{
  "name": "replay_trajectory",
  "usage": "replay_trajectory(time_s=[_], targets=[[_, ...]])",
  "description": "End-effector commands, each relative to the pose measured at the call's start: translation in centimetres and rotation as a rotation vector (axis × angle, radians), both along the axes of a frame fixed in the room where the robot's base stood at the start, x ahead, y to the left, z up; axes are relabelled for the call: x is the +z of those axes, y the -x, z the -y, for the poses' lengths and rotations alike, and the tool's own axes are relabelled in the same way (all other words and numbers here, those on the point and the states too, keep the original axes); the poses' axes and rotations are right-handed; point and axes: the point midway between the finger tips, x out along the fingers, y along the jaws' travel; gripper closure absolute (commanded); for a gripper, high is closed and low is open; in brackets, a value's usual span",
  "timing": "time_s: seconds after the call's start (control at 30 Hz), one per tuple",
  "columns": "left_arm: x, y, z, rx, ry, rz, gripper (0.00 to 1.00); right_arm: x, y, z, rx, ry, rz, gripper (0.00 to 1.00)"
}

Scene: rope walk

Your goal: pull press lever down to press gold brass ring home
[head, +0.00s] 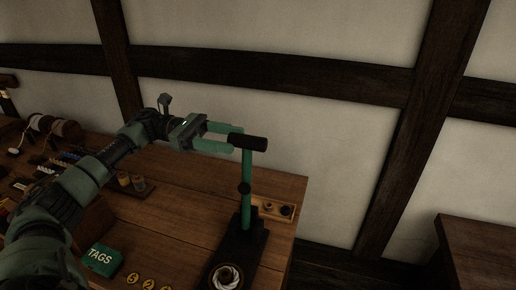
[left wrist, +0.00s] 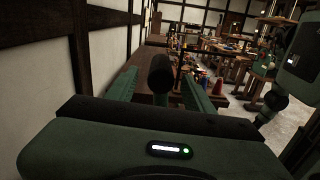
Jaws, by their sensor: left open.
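The press has a green upright (head: 246,190) on a black base (head: 238,243) near the table's right edge. Its lever has a black handle (head: 252,143) at the top, which stands high. My left gripper (head: 228,140) is open at the handle's left end. In the left wrist view the handle's dark round end (left wrist: 160,72) shows between the open fingers of my left gripper (left wrist: 158,88). I cannot tell whether they touch it. A pale ring-like piece with a dark centre (head: 227,277) sits at the base's front. I cannot make out a gold ring. My right gripper is not in view.
A green box marked TAGS (head: 101,258) and several brass number discs (head: 132,278) lie left of the press. A small wooden tray (head: 272,208) stands behind it. Spools (head: 66,129) sit at the far left. Another table (head: 475,245) stands right, across a gap.

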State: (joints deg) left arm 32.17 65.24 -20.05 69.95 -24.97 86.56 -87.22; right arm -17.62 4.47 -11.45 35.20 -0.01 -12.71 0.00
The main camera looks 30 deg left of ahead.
Motion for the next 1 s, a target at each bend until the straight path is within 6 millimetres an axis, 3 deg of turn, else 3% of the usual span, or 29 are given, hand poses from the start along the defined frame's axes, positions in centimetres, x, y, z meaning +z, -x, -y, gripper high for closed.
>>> replay_trajectory(time_s=[0.2,0.43,0.83,1.0], targets=[[0.6,-0.7,3.3,-0.005,0.002,-0.001,0.48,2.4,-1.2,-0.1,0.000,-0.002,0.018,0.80],[0.4,-1.4,6.3,-0.003,0.002,-0.002,0.48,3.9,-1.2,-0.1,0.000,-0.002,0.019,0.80],[0.0,-1.7,7.2,0.000,0.000,0.000,0.48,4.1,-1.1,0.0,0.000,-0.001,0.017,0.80],[0.0,-1.7,7.2,0.000,0.001,-0.001,0.95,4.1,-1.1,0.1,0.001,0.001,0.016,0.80]])
